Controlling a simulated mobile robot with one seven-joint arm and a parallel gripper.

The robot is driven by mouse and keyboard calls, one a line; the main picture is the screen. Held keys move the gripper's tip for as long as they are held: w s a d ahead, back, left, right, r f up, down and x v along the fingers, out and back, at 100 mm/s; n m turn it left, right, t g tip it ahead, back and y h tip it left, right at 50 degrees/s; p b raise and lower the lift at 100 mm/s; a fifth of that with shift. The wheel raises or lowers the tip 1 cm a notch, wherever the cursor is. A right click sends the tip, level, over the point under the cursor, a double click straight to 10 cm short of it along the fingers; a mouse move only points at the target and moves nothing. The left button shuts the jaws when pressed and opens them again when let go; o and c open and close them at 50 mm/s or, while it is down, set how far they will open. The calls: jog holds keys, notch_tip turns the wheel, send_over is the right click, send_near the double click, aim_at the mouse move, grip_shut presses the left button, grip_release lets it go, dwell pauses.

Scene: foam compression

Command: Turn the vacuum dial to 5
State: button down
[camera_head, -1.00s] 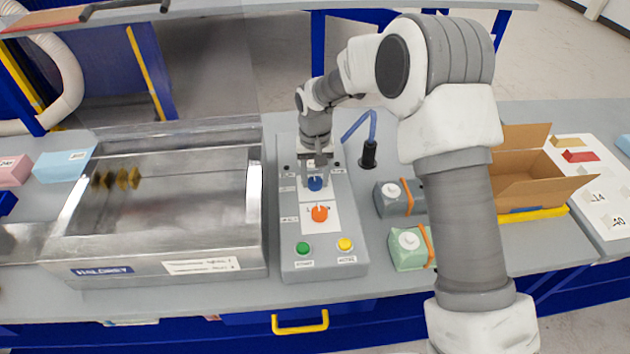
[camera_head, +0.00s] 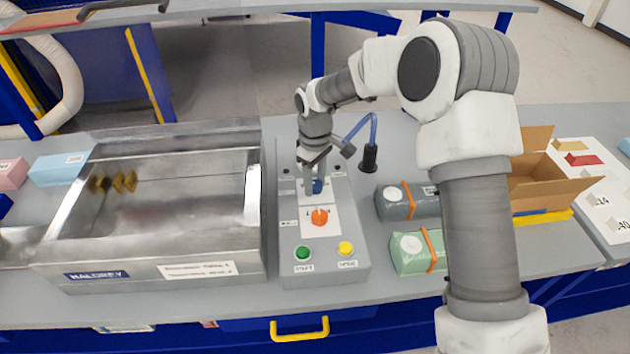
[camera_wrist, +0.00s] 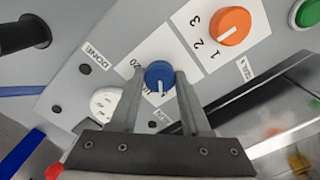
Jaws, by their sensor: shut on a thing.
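The blue dial (camera_head: 318,186) sits on the grey control panel (camera_head: 290,232), and the label beside it is partly hidden. My gripper (camera_head: 312,189) reaches down from above and is shut on this dial. In the wrist view the blue dial (camera_wrist: 158,72) lies between the two fingertips (camera_wrist: 160,80). Its white pointer line points toward the gripper base. Part of a "20" mark shows at its left; the other numbers around it are hidden or too small to read.
An orange dial (camera_head: 320,216) with 1, 2, 3 marks is close by on the panel, with a green button (camera_head: 302,253) and a yellow button (camera_head: 345,248) below. A steel chamber (camera_head: 150,272) stands left. Wrapped packs (camera_head: 409,247) and an open cardboard box (camera_head: 540,190) are right.

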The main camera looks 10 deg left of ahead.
aim_at(316, 184)
jog(key=shift+n, duration=0.6)
jog(key=shift+c, duration=1.8)
grip_release()
notch_tip(316, 184, up, 18)
jog(key=shift+f, duration=0.25)
jog(key=shift+d, duration=0.1)
